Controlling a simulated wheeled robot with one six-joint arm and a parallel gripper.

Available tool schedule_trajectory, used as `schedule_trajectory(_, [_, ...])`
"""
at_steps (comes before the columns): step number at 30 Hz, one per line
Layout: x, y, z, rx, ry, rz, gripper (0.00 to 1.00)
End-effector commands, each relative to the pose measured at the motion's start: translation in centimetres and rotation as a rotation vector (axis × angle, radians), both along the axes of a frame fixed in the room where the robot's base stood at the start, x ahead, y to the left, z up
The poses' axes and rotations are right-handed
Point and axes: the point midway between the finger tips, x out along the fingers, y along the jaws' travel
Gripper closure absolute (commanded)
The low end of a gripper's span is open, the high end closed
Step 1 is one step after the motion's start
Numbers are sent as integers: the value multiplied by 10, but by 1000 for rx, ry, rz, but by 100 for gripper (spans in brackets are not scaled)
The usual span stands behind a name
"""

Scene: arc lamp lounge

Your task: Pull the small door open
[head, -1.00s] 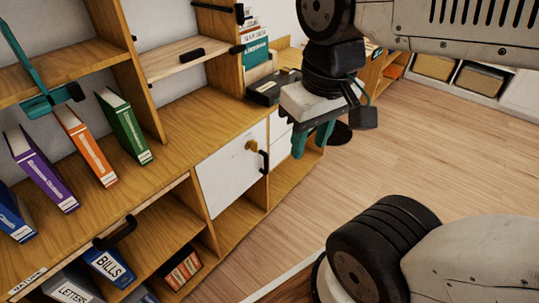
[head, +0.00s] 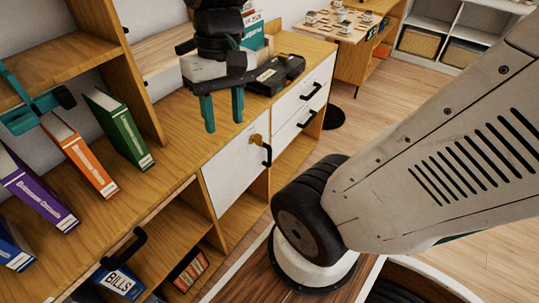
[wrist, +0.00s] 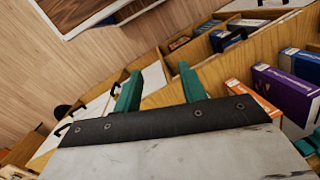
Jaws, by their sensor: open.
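The small door (head: 229,176) is a white panel in the wooden cabinet, in the middle of the head view. It looks shut. A black bar handle (head: 267,152) stands at its right edge, with a brass-coloured piece (head: 255,140) beside it near the top. My gripper (head: 222,112) points down, above and behind the door's top edge, over the counter. Its teal fingers are apart with nothing between them. In the wrist view, the fingers (wrist: 162,92) also show apart, with the cabinet beyond; the small door is hard to make out there.
Upright books (head: 120,130) stand on the counter (head: 170,160) at left. A black case (head: 275,74) lies on it behind my gripper. White drawers (head: 304,100) with black handles are right of the door. Open shelves (head: 180,225) sit left of it.

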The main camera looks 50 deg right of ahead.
Motion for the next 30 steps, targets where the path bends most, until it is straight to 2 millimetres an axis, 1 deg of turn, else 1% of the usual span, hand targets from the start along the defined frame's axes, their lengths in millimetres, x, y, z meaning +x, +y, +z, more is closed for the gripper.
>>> schedule_trajectory(1, [12,-7,-8,44,56,-63,59])
schedule_trajectory(3, [27,-16,-18,106,116,-141,59])
schedule_trajectory(8, [59,-42,-46,258,236,-327,59])
schedule_trajectory(11, [77,-64,-68,358,302,-449,59])
schedule_trajectory(15, [96,-98,-105,507,382,-622,59])
schedule_trajectory(17, [102,-114,-123,572,413,-698,59])
schedule_trajectory(19, [108,-133,-145,652,443,-787,59])
schedule_trajectory(23, [111,-169,-190,804,492,-953,59])
schedule_trajectory(24, [111,-180,-205,850,502,-1005,59])
schedule_trajectory(26, [108,-196,-228,922,519,-1082,59])
schedule_trajectory(27, [106,-206,-245,972,528,-1134,59])
schedule_trajectory(29, [100,-221,-269,1046,539,-1211,59])
schedule_trajectory(30, [96,-230,-286,1096,545,-1264,59])
